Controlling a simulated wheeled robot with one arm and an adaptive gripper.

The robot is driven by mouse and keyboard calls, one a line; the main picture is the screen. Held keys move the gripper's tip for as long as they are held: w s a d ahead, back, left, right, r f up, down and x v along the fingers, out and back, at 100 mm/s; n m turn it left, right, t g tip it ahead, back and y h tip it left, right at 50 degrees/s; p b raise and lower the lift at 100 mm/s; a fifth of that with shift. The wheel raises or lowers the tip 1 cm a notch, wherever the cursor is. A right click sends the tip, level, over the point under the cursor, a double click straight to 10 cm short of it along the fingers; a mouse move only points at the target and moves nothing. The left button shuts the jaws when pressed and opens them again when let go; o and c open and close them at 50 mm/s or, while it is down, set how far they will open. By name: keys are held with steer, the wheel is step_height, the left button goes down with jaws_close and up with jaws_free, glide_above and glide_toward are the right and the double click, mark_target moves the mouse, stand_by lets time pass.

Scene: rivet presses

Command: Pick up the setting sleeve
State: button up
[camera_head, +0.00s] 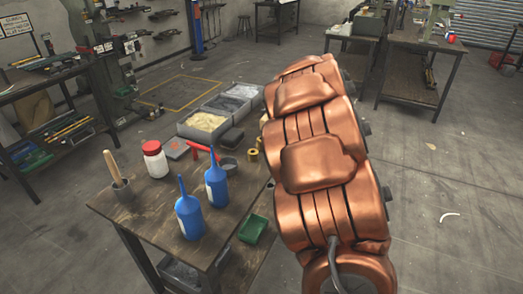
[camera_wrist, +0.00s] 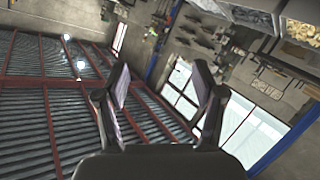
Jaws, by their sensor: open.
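My gripper (camera_wrist: 161,82) is open and empty in the wrist view, with its two dark fingers spread apart. The wrist camera looks away from the table, toward a shuttered wall and windows. In the head view my gripper is not visible. The wooden table (camera_head: 155,215) stands at the lower left. Small brass-coloured cylinders (camera_head: 253,155) sit near its right edge, close beside my arm. A dark grey round piece (camera_head: 229,167) stands just left of them. I cannot tell for sure which of these is the setting sleeve. My arm may hide part of that edge.
Two blue bottles (camera_head: 189,217) stand at the front of the table. Grey bins (camera_head: 203,126) are at the back, a green tray (camera_head: 252,229) at right.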

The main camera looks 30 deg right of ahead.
steer(key=a+f+n+y+b, duration=0.1)
steer(key=f+y, duration=0.2)
steer(key=f, duration=0.2)
steer(key=a+f+n+t+y+b, duration=0.1)
steer(key=f+n+y+b, duration=0.1)
steer(key=f+y, duration=0.2)
steer(key=a+f+n+t+y+b, duration=0.1)
steer(key=f+y, duration=0.2)
steer(key=f, duration=0.3)
steer(key=shift+w+a+f+n+y, duration=0.1)
steer(key=shift+w+a+n+y, duration=0.2)
steer(key=shift+w+n, duration=0.1)
steer(key=s+a+f+y, duration=0.1)
steer(key=s+a+f+y+b, duration=0.1)
steer(key=y, duration=0.1)
steer(key=s+a+f+n+y, duration=0.1)
steer(key=shift+s+a+y, duration=0.15)
steer(key=shift+s+y, duration=0.15)
steer(key=shift+a+f, duration=0.1)
steer(key=shift+a, duration=0.05)
steer(key=shift+x, duration=3.8)
steer(key=shift+c, duration=0.3)
